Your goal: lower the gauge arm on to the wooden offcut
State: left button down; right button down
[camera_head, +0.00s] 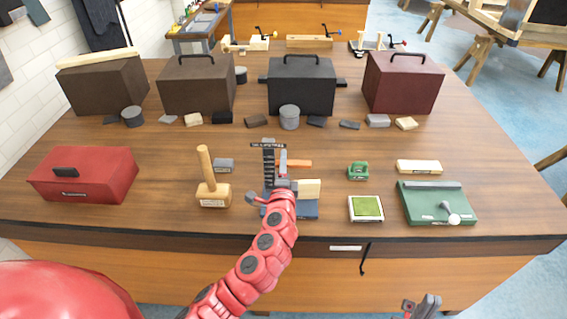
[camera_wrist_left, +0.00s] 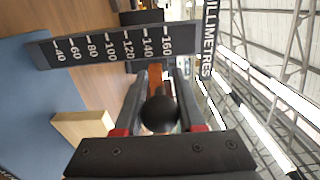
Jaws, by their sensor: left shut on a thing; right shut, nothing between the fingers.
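The gauge stands in the middle of the table, with a dark upright millimetre scale (camera_head: 268,168) and a blue base (camera_head: 306,210). Its orange gauge arm (camera_head: 296,163) reaches to the right, high on the column. The pale wooden offcut (camera_head: 309,189) sits at the base, apart from and lower than the arm. My left gripper (camera_head: 281,177) is at the gauge. In the left wrist view its fingers are shut around the black ball knob (camera_wrist_left: 159,113), with the orange part (camera_wrist_left: 155,76) behind. The offcut (camera_wrist_left: 82,130) also shows there. My right gripper (camera_head: 423,304) is shut and empty near the bottom edge.
A wooden mallet (camera_head: 212,190) and red box (camera_head: 84,176) stand left of the gauge. A green-topped block (camera_head: 366,208) and green board (camera_head: 437,203) are on the right. Large cases (camera_head: 302,88) and small blocks line the back. Table is bare between gauge and green-topped block.

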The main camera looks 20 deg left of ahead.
pick_arm(q)
notch_tip(320, 180, down, 7)
jog(key=b, duration=0.5)
jog(key=shift+r, duration=0.1)
jog(key=c, duration=0.5)
grip_release()
jog(key=shift+r, duration=0.1)
jog(key=shift+s, duration=0.1)
